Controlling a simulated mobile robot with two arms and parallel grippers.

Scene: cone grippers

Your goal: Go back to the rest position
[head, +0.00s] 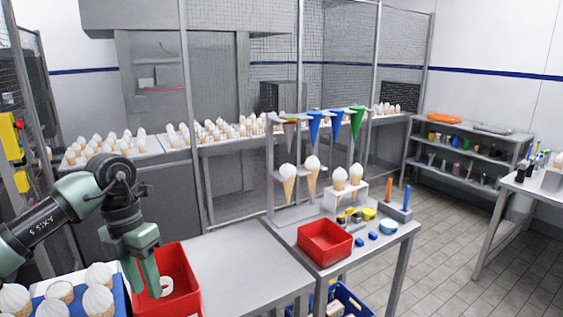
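My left gripper (146,284) is green and comes in from the left. It points down in front of the near red bin (182,268). Its two fingers look close together, and I cannot tell whether they are apart or shut. No cone shows between them. A white ring-shaped thing (166,287) shows in the bin just right of the fingertips. Left of the gripper, several cones with white tops (98,300) stand in a blue-sided holder (121,292). My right gripper is not in view.
A bare grey table (240,262) lies right of the bin. Beyond it, a bench holds another red bin (325,242), a rack with cones (288,182) and coloured funnels (356,122). A blue crate (345,298) sits low at the front. The floor at right is open.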

